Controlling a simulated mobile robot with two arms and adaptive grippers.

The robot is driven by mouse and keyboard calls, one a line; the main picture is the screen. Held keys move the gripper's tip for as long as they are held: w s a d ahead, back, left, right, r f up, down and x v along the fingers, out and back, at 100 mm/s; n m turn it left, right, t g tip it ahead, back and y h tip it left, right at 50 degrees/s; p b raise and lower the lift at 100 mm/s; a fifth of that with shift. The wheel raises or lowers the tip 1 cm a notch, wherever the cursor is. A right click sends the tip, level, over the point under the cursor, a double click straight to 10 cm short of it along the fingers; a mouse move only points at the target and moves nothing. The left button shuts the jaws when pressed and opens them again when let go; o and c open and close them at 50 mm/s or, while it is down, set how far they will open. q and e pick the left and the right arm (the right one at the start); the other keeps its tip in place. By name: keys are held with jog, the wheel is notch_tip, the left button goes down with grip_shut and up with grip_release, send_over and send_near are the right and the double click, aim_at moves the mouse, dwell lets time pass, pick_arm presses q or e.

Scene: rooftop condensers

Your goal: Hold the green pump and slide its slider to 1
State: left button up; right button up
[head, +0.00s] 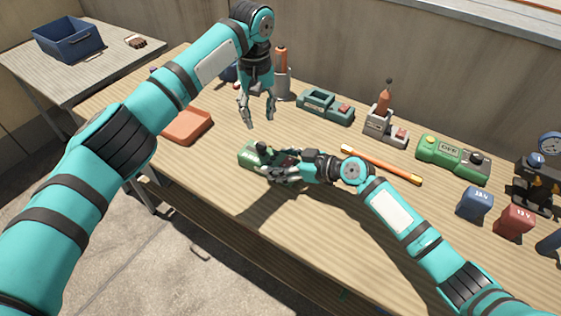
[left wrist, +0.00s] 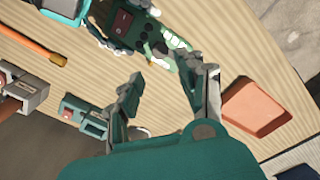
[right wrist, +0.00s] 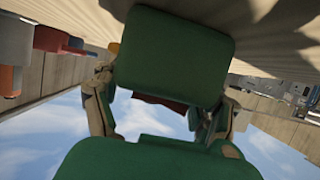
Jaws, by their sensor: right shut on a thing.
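The green pump (head: 247,154) is at the middle of the wooden table, partly covered by my right gripper (head: 272,167), which is shut on it. A dark part shows on its top. In the left wrist view the green pump (left wrist: 158,42) is at the top, with right gripper fingers around it. In the right wrist view the pump (right wrist: 178,55) fills the space between the fingers. I cannot make out the slider's position or its marks. My left gripper (head: 257,120) points down, open and empty, above the table behind the pump; its fingers are apart in the left wrist view (left wrist: 160,78).
An orange tray (head: 187,126) lies left of the pump. An orange rod (head: 382,165) lies to the right. Behind are a teal device (head: 325,106) and a grey device (head: 377,122). A green box marked OFF (head: 440,152) and blue (head: 475,204) and red (head: 514,221) blocks stand right.

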aim_at(261, 145)
jog(key=c, duration=0.4)
pick_arm(q)
jog(key=shift+o, duration=0.8)
jog(key=shift+r, duration=0.1)
pick_arm(e)
jog(key=shift+c, duration=0.6)
pick_arm(q)
jog(key=shift+o, duration=0.5)
notch_tip(261, 145, up, 2)
jog(key=shift+m, duration=0.5)
notch_tip(261, 145, down, 12)
jog(key=shift+r, duration=0.1)
grip_shut()
